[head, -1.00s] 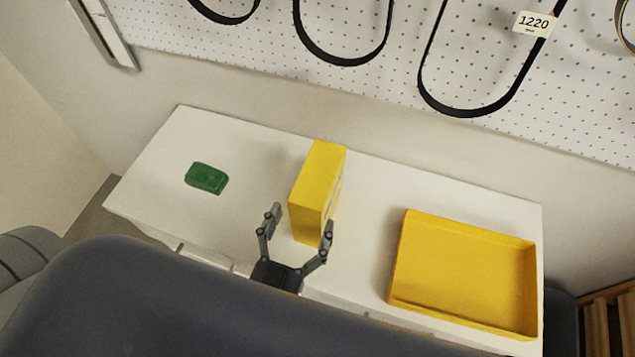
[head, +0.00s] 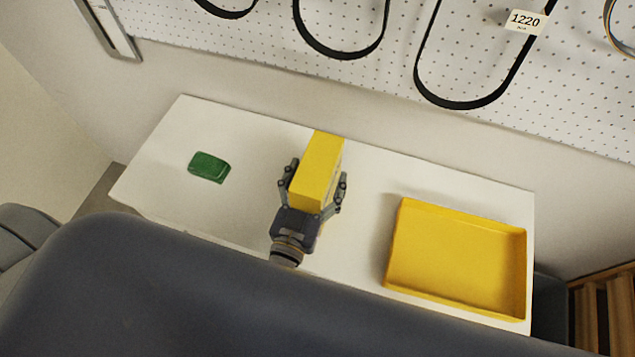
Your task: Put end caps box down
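The gripper hides the lower near part of the box. My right gripper is not in view.
A shallow yellow tray (head: 391,250) lies on the table to the right, empty. A small green object (head: 209,167) lies to the left. Table surface is clear between them and the box. A pegboard wall with black belts (head: 450,104) rises behind.

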